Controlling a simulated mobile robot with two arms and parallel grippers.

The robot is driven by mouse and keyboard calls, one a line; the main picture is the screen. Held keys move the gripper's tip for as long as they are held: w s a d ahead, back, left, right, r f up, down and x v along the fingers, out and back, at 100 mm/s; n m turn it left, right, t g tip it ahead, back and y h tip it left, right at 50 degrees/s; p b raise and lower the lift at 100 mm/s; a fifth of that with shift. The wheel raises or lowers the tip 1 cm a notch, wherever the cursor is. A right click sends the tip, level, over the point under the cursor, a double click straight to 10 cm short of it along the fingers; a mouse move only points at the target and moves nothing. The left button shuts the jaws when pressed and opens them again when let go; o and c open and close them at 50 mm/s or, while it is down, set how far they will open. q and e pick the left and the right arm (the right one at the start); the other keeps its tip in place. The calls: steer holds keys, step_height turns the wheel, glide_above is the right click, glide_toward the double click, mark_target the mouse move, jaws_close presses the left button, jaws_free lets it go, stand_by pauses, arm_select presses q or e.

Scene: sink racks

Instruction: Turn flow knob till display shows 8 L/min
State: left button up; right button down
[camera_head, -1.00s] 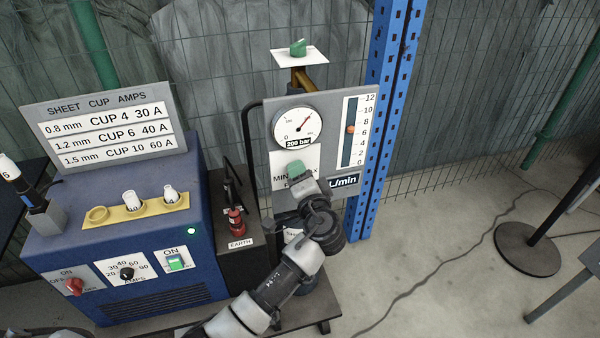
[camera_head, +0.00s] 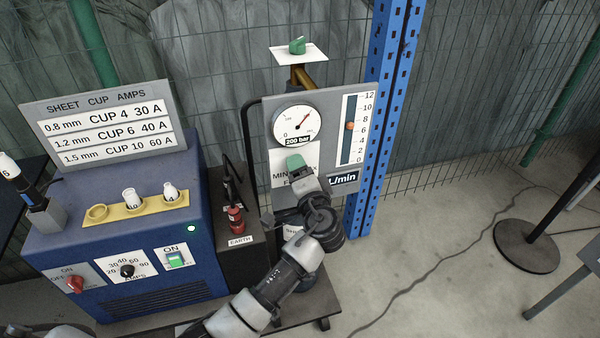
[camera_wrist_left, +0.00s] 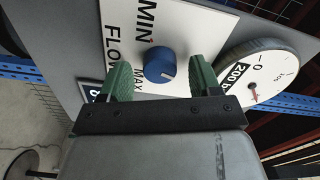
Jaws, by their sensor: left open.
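The blue flow knob (camera_wrist_left: 158,66) sits on a white MIN/MAX plate (camera_wrist_left: 125,30) on the grey panel. In the left wrist view its white mark points down and slightly right. My open left gripper (camera_wrist_left: 160,82) has one green finger on each side of the knob, with gaps showing. In the head view my left gripper (camera_head: 295,163) hides the knob. The flow scale (camera_head: 350,145) has its orange float (camera_head: 350,126) between 6 and 8. The dark L/min display (camera_head: 343,180) is partly covered by my gripper; its number cannot be read there.
A pressure dial (camera_head: 298,125) marked 200 bar is just above my gripper. A green valve (camera_head: 297,46) stands above the panel. A blue post (camera_head: 382,120) is close on the right, and a blue welding machine (camera_head: 130,240) on the left.

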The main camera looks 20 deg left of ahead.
arm_select(q)
steer(key=shift+s, duration=0.1)
steer(key=b+v, duration=0.2)
steer(key=v, duration=0.8)
steer(key=shift+s+d+b, duration=0.25)
steer(key=shift+d+b, duration=0.05)
steer(key=shift+b, duration=0.05)
steer(key=shift+f, duration=0.1)
